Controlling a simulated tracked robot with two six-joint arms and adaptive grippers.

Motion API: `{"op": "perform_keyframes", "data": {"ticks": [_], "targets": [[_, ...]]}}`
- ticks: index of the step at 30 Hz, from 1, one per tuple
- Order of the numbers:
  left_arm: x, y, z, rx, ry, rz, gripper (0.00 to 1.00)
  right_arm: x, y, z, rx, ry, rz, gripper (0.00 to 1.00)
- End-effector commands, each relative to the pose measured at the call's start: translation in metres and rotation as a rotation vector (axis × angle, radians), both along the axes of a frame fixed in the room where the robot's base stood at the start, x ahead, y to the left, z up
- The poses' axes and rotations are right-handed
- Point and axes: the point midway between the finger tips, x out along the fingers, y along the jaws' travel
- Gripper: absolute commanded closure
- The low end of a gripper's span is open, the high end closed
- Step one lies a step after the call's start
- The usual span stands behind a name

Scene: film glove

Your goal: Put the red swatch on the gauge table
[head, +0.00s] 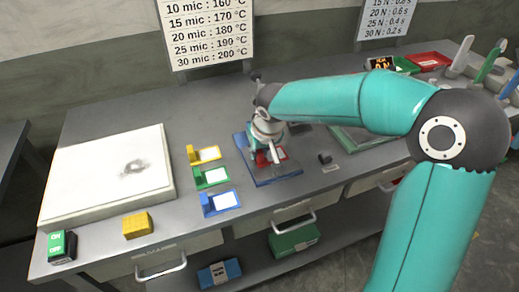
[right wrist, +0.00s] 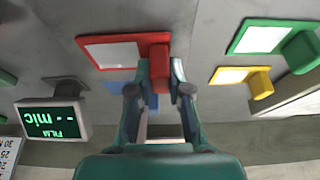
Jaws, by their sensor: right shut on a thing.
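The red swatch (head: 282,153) is a red-framed white film card with a red grip block. My right gripper (head: 266,154) is shut on that block. The right wrist view shows the swatch (right wrist: 108,51) at the top centre, its block between the fingertips of my right gripper (right wrist: 160,84). In the head view the swatch is over the blue-edged plate (head: 283,179), which looks like the gauge table. I cannot tell whether it touches the plate. A display (right wrist: 52,120) reading "FILM -- mic" stands at the left of the wrist view. My left gripper is not in view.
Yellow (head: 204,154), green (head: 212,177) and blue (head: 220,202) swatches stand left of the plate. A large white pad (head: 85,190), a yellow block (head: 137,225) and an OK button box (head: 62,246) are further left. A small dark block (head: 325,158) lies right of the plate.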

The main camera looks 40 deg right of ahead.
Motion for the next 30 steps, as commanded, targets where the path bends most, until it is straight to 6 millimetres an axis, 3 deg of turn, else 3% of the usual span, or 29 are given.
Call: {"op": "perform_keyframes", "data": {"ticks": [7, 8, 12, 23, 30], "targets": [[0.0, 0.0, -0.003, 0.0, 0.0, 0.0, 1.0, 0.0, 0.0, -0.002, 0.0, 0.0, 0.001, 1.0], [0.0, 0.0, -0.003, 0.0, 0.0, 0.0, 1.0, 0.0, 0.0, -0.002, 0.0, 0.0, 0.001, 0.81], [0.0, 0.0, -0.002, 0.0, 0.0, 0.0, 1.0, 0.0, 0.0, -0.001, 0.0, 0.0, 0.001, 0.57], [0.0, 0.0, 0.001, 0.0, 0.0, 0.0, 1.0, 0.0, 0.001, 0.001, -0.001, 0.0, 0.002, 0.57], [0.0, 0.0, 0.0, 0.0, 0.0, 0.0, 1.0, -0.009, 0.003, 0.027, -0.001, -0.005, 0.002, 0.57]]}}
